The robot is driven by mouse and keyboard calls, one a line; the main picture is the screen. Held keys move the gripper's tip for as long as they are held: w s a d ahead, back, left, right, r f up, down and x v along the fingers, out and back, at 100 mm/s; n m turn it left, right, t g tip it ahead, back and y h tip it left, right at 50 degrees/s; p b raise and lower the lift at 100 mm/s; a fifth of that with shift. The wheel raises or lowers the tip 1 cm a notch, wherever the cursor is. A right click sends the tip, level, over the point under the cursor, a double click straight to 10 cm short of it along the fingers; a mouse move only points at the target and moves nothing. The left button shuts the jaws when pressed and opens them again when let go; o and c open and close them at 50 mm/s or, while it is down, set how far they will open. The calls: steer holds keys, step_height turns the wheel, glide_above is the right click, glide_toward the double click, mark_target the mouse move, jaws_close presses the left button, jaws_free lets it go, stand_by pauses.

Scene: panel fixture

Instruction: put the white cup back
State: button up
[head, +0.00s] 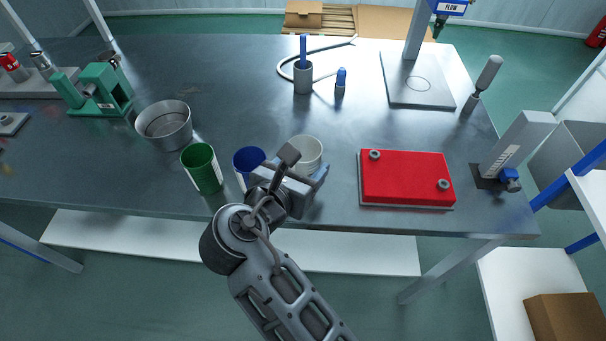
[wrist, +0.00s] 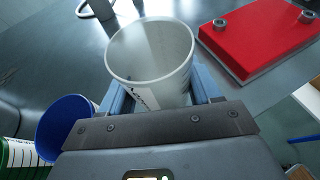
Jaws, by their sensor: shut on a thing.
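The white cup (head: 307,152) is near the front edge of the dark table, right of the blue cup. In the wrist view the white cup (wrist: 150,55) is upright and open at the top, with dark print on its side. My gripper (head: 308,178) is shut on the white cup, with blue fingers on both sides of it; they also show in the wrist view (wrist: 160,92). Whether the cup's base touches the table is hidden by my gripper.
The blue cup (head: 247,160) and green cup (head: 202,168) stand close on the left, with a metal bowl (head: 164,125) beyond. A red plate (head: 407,178) with two knobs lies to the right. A grey holder (head: 303,78) stands behind; the table between is clear.

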steer(key=shift+f, duration=1.65)
steer(key=shift+f, duration=0.1)
steer(key=o, duration=1.2)
steer(key=shift+o, duration=0.2)
steer(key=v, duration=1.2)
